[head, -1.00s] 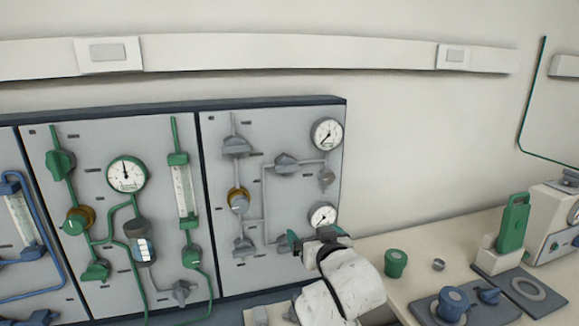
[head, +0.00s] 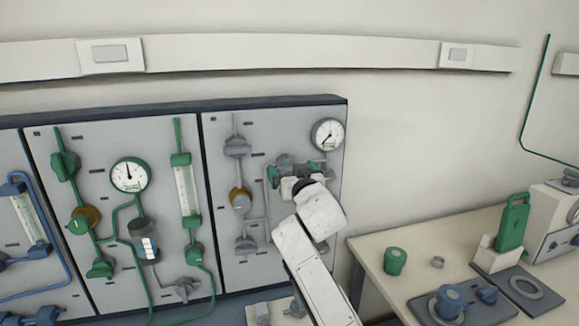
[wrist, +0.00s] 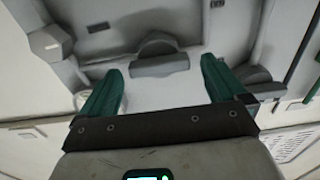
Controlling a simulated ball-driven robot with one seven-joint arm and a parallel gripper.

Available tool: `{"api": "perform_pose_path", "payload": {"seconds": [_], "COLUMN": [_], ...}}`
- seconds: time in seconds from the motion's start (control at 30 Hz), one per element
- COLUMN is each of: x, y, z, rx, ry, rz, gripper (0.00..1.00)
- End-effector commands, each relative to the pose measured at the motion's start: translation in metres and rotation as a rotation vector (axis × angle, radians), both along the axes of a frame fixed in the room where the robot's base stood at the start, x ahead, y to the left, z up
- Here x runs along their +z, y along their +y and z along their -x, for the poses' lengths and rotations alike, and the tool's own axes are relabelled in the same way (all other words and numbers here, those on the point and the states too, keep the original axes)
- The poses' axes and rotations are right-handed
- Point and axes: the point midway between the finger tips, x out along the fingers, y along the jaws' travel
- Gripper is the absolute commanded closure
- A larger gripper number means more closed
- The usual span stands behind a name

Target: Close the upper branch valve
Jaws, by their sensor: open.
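The upper branch valve (head: 286,160), a grey knob on a grey pipe of the right-hand panel, is partly hidden behind my gripper in the head view. In the wrist view, a grey valve handle (wrist: 158,62) lies crosswise ahead, between the lines of my two green fingers. My gripper (head: 296,172) is in front of this valve, just below it in the picture. In the wrist view my gripper (wrist: 163,85) is open and empty, its fingers on either side of the handle. I cannot tell whether they touch it.
A round gauge (head: 327,134) sits up and right of my gripper. Grey valves (head: 237,147) and a brass-collared valve (head: 240,200) are to its left. A green-piped panel (head: 105,220) stands farther left. The bench (head: 385,235) at right holds a green jar (head: 395,261).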

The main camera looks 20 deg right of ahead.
Motion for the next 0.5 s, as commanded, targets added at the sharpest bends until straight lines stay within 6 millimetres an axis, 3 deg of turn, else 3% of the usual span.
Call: {"api": "perform_pose_path", "payload": {"seconds": [0.2,0.5], "x": [0.0,0.0], "y": [0.0,0.0], "z": [-0.019,-0.026], "rx": [-0.001,0.0], "ry": [0.0,0.001], "rz": [0.001,0.0], "gripper": [0.02,0.02]}}
